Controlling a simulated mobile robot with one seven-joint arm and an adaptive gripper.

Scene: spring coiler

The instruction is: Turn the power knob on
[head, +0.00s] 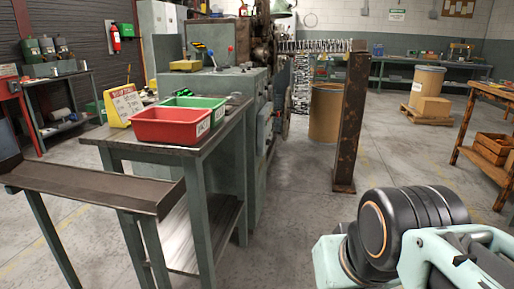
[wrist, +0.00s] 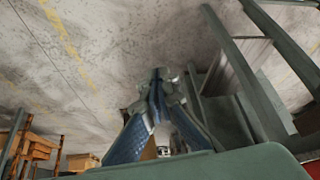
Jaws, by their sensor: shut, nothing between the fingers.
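The spring coiler (head: 235,92) is a grey-green machine left of centre in the head view, behind a small table. A small red knob or lever top (head: 230,49) and a blue one (head: 211,53) show on its upper part. I cannot tell which control is the power knob. The wrist view does not clearly show any knob. My gripper (wrist: 158,78) is shut and empty in the wrist view, its blue-grey fingers meeting at the tips over the floor. In the head view only my arm shows at lower right, well apart from the machine; the gripper is out of that picture.
A green-legged table (head: 196,148) holds a red bin (head: 172,126) and a green bin (head: 201,103) in front of the machine. A brown chute (head: 85,188) sticks out at left. A rusty post (head: 351,120) stands right of the machine. The floor between post and table is clear.

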